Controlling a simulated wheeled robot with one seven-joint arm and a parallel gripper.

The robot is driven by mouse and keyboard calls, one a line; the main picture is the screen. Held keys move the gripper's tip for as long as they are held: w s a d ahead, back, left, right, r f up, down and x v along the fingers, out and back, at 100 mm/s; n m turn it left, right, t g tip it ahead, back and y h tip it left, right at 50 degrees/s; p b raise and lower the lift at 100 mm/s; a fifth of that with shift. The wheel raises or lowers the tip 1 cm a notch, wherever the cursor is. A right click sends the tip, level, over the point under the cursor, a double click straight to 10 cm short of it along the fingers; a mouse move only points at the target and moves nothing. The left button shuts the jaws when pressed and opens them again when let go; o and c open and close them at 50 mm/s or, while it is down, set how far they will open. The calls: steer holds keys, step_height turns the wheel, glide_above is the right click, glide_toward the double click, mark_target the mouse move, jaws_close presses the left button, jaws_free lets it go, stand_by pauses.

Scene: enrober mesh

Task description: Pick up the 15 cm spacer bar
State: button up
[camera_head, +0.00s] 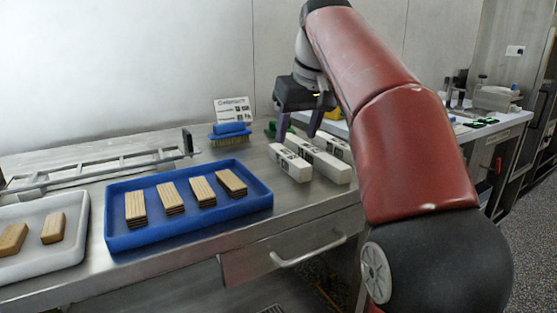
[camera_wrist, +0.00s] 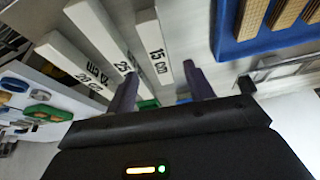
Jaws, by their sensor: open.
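Three white spacer bars lie side by side on the steel bench. The bar marked 15 cm (camera_wrist: 153,34) is the one nearest the blue tray. In the head view this 15 cm bar (camera_head: 291,163) is the leftmost. My gripper (camera_head: 297,136) is open and empty at the far end of the bars, pointing down. In the wrist view the fingers of my gripper (camera_wrist: 161,70) appear on either side of the 15 cm bar's end. I cannot tell whether they are level with it or above it.
The two longer bars (camera_head: 321,160) (camera_head: 337,146) lie close on the right. A blue tray (camera_head: 190,232) with stacked wafers stands to the left. A blue brush (camera_head: 230,132), a sign (camera_head: 234,109) and a metal rack (camera_head: 100,167) are behind. A white tray (camera_head: 45,260) is far left.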

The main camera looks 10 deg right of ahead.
mark_target(289, 154)
steer(key=shift+w+r, duration=0.15)
steer(key=shift+w, duration=0.55)
steer(key=b+x, duration=0.2)
steer(key=x, duration=0.5)
steer(key=shift+f, duration=0.3)
steer(key=c, duration=1.1)
